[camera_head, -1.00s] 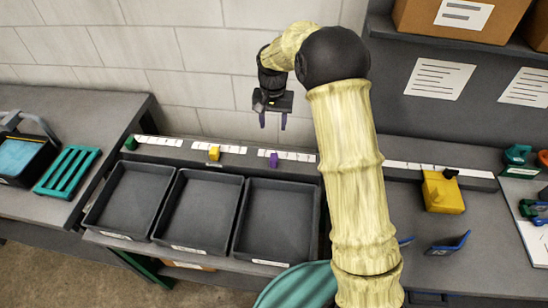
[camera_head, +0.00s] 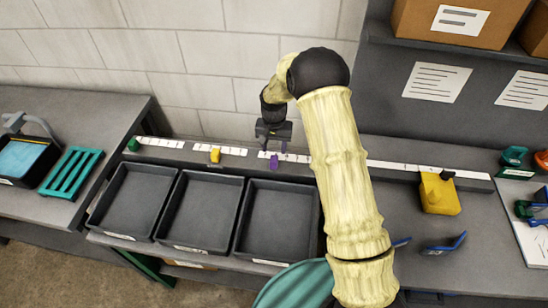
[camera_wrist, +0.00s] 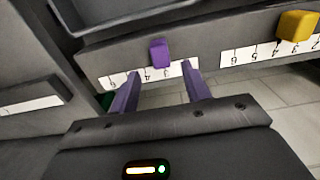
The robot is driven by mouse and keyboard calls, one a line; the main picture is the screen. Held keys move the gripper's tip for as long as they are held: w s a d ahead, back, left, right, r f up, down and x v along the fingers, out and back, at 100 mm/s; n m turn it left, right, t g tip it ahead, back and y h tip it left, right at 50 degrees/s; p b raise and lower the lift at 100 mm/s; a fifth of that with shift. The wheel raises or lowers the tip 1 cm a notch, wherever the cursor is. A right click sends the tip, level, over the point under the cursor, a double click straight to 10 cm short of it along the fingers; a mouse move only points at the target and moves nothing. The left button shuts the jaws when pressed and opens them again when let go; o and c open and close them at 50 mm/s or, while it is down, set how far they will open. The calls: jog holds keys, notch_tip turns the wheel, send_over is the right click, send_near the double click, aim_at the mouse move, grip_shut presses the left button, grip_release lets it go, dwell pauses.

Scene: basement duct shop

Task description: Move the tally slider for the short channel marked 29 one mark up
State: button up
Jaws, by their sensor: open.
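A purple tally slider (camera_head: 274,161) sits on a numbered white scale strip on the rail behind the right-hand tray. It also shows in the wrist view (camera_wrist: 159,53), between and just beyond my fingertips. My gripper (camera_head: 275,148) is open and empty, its two purple fingers pointing down at the rail on either side of this slider; contact cannot be told. A yellow slider (camera_head: 215,155) and a green slider (camera_head: 133,144) sit on strips further left. The tray labels are too small to read, so the one marked 29 cannot be made out.
Three dark empty trays (camera_head: 260,181) stand in front of the rail. My arm covers the bench to their right. Beyond it are a yellow block (camera_head: 439,195) with a black knob and a blue angled piece (camera_head: 447,244). A teal slatted rack (camera_head: 70,173) lies far left.

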aim_at(274, 159)
notch_tip(274, 159, down, 7)
jog(key=shift+f+p, duration=0.1)
jog(key=shift+p, duration=0.7)
grip_shut()
